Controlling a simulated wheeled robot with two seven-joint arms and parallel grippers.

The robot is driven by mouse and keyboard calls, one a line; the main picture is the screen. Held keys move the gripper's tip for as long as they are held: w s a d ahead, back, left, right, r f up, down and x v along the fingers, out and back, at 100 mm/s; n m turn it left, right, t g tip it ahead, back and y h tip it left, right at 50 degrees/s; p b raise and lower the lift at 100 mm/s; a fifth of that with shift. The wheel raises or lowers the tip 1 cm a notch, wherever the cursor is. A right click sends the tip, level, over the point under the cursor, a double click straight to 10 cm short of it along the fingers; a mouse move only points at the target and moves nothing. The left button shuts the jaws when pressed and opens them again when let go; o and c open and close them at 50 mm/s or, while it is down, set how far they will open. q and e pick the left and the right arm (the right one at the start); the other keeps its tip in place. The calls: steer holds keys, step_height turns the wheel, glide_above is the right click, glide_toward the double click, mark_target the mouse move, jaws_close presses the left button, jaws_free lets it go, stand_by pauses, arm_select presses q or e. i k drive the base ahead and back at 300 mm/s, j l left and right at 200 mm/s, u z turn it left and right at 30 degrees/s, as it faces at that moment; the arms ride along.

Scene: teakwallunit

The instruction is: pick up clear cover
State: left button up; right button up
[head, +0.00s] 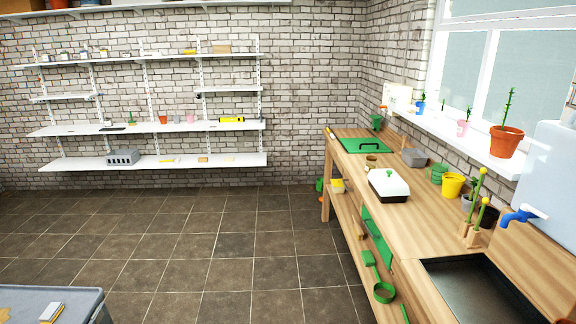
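A pale, whitish cover (390,181) with a small green piece on top sits over a dark tray (378,194) on the wooden workbench (415,222). It looks more milky than clear from here. It is at right of centre in the head view. Neither of my grippers is in view, so nothing of mine is near the cover.
Beside the cover stand a grey container (414,157), a yellow pot (452,186) and a green pot (438,174). A green mat (362,145) lies at the bench's far end; a dark sink (478,290) is nearer. The tiled floor (230,245) is open on the left.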

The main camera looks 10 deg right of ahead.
mark_target(387, 182)
steer(key=i+z, duration=0.4)
steer(key=i+j+z, duration=0.55)
steer(key=i+z, duration=0.2)
steer(key=i+j+z, duration=0.35)
steer(key=k, duration=0.1)
